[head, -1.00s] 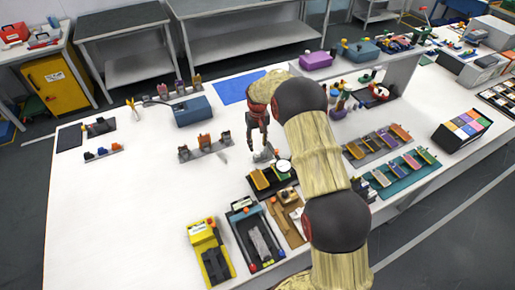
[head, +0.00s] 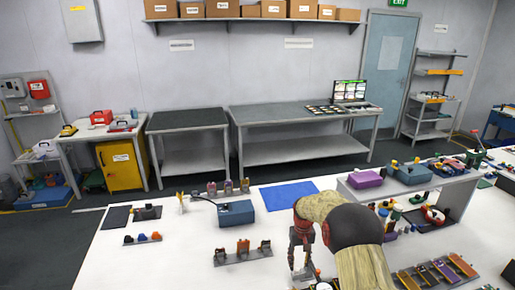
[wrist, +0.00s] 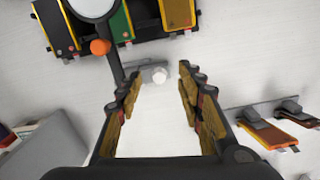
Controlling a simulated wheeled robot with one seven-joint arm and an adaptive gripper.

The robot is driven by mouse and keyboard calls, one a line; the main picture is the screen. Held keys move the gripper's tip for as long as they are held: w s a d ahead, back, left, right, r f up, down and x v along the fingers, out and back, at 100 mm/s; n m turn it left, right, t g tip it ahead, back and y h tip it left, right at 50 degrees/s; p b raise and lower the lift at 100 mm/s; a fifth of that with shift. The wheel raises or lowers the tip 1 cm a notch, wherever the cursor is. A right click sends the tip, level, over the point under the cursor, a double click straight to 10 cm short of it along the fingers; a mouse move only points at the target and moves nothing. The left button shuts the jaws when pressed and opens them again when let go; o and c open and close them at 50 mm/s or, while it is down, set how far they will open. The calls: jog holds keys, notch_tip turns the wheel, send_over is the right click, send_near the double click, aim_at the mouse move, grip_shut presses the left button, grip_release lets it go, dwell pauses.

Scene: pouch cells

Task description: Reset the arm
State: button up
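My gripper (head: 304,268) hangs from my bent arm over the white table, pointing down, left of the raised shelf. In the wrist view my gripper (wrist: 158,82) is open, its two fingers well apart. White tabletop shows between them. A small grey piece with a round white knob (wrist: 160,75) shows between the fingertips; I cannot tell how far below them it is. No object appears held. A round white dial (wrist: 93,6) and an orange ball knob (wrist: 100,47) are at the top left of the wrist view.
A grey rack with orange clamps (head: 243,254) stands left of my gripper. A blue box (head: 236,212) and a blue mat (head: 289,194) lie behind. A raised shelf (head: 455,195) with objects is on the right. Orange-topped pieces (wrist: 268,132) show in the wrist view.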

jog(key=s+r+t+b, duration=0.1)
jog(key=s+r+t, duration=0.1)
jog(key=s+r, duration=0.7)
jog(key=s+r+t+b, duration=0.2)
jog(key=s+r, duration=0.7)
jog(key=s, duration=1)
jog(key=s+r+t+b, duration=0.2)
jog(key=s+r, duration=0.7)
jog(key=s, duration=0.5)
jog(key=shift+s+a+r, duration=0.15)
jog(key=shift+s+a, duration=0.15)
jog(key=shift+a, duration=0.05)
